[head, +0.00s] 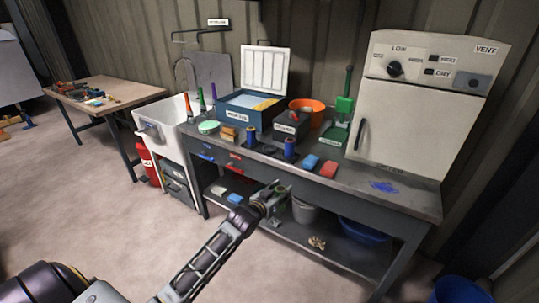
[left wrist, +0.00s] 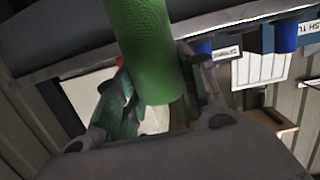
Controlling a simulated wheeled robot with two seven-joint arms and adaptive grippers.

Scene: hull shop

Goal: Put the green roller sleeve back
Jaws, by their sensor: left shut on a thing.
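The green roller sleeve (left wrist: 148,50) shows large in the left wrist view, between the two fingers of my left gripper (left wrist: 155,110). The fingers are shut on it, and its far end runs out of the top of the picture. In the head view my left gripper (head: 274,198) is in front of the bench, below the top's front edge; the sleeve there is small and mostly hidden by the gripper. My right gripper is not in view.
The grey bench (head: 405,196) carries a blue box with a raised lid (head: 243,102), an orange bucket (head: 306,108), a green upright tool (head: 345,103), blue spools (head: 290,149) and a white oven (head: 412,127). A grey bucket (head: 304,211) stands on the lower shelf. Floor at left is clear.

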